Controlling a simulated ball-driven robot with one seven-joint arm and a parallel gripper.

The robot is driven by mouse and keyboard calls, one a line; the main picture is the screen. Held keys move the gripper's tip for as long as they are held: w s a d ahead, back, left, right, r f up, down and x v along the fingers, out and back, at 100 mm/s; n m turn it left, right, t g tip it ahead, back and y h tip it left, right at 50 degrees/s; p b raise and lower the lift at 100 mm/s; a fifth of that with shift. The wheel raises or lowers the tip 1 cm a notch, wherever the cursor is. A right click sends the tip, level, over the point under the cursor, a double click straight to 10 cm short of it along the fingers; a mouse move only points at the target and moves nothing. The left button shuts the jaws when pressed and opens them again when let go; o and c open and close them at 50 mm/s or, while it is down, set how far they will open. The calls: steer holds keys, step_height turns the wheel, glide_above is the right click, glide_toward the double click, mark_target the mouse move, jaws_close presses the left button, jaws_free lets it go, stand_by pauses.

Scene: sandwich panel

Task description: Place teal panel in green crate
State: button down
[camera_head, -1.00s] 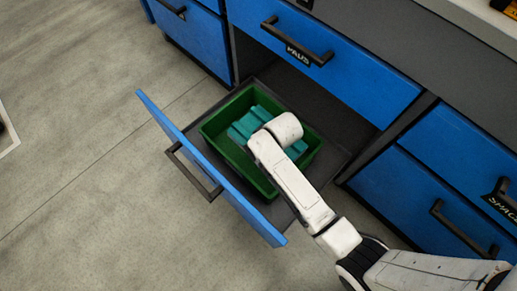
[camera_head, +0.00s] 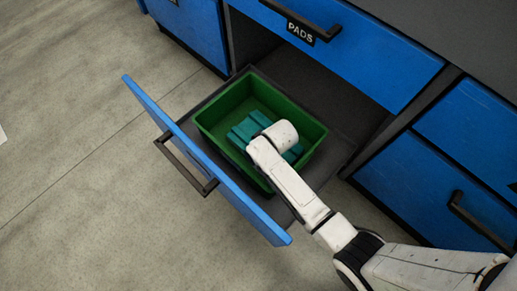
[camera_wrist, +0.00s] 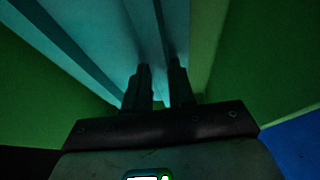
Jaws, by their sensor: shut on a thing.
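The teal panel (camera_head: 246,129) is a ridged piece inside the green crate (camera_head: 217,138) in the head view. The crate sits in an open drawer. My wrist covers part of the panel, and my gripper is hidden beneath it in the head view. In the wrist view, my gripper (camera_wrist: 160,82) has both fingers close together, shut on the teal panel (camera_wrist: 110,40). Green crate walls (camera_wrist: 265,60) show on both sides there. Whether the panel touches the crate floor cannot be told.
The open drawer has a blue front (camera_head: 205,165) with a dark handle (camera_head: 185,168). A blue drawer labelled PADS (camera_head: 350,45) is above it, and more blue drawers are at right.

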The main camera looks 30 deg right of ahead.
steer(key=shift+f, duration=0.35)
steer(key=c, duration=0.9)
jaws_free()
steer(key=shift+c, duration=0.2)
steer(key=shift+r, duration=0.1)
steer(key=p+v, duration=0.7)
steer(key=v, duration=0.5)
steer(key=s+d+r+m+g, duration=0.1)
steer(key=s+d+r, duration=0.1)
steer(key=s, duration=0.5)
steer(key=s+d+r+m+g+h, duration=0.1)
steer(key=s+d+r, duration=0.2)
steer(key=s, duration=0.4)
steer(key=s+d+r+m+g, duration=0.1)
steer(key=s+d+r+m, duration=0.1)
steer(key=s+r, duration=0.3)
steer(key=shift+s+d, duration=0.55)
steer(key=shift+s, duration=0.35)
